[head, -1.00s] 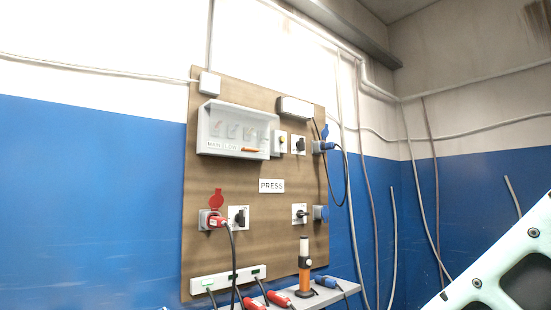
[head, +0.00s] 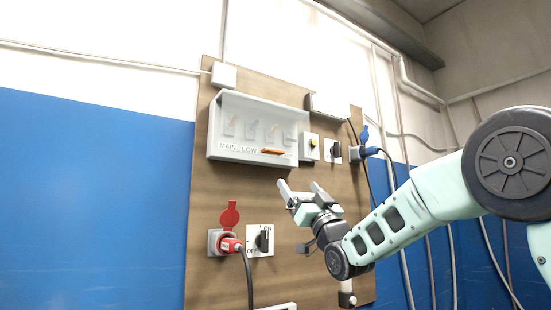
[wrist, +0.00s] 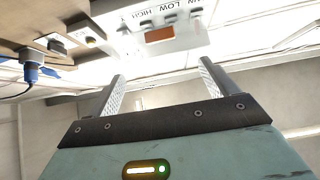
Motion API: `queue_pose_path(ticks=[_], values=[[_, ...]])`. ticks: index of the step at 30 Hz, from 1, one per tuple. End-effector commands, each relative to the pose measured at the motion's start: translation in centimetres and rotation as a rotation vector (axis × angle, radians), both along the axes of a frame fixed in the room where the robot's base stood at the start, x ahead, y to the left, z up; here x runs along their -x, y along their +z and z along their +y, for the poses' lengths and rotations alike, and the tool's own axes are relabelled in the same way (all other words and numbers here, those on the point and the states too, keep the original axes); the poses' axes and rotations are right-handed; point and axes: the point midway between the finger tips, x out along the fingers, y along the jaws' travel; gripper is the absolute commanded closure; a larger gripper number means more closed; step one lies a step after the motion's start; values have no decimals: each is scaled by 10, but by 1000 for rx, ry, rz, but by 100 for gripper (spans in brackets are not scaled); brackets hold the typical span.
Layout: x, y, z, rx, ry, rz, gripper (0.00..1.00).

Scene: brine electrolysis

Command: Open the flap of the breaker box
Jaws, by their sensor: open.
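The breaker box (head: 222,148) is a pale grey case high on the brown board. Several breaker switches show behind its closed front flap (head: 285,129). An orange-brown handle (head: 272,151) sits at the flap's lower edge, by the MAIN and LOW labels. In the wrist view the handle (wrist: 159,34) shows above and beyond the fingers, with LOW and HIGH labels near it. My gripper (head: 299,188) is open and empty, below the handle and slightly right of it, apart from the box. Its two fingers also show in the wrist view (wrist: 162,82).
A red plug (head: 231,245) in a socket and a black rotary switch (head: 264,240) are below the box. A yellow button (head: 313,143), another rotary switch (head: 336,151) and a blue plug (head: 369,152) with a cable are to its right.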

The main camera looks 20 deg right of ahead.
Motion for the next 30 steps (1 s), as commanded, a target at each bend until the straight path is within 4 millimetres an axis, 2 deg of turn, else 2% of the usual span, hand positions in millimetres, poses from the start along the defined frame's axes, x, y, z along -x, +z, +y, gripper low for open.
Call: queue_pose_path(ticks=[21,30], values=[[-93,101,31,0,1,3,15],[-112,118,37,0,1,5,15]])
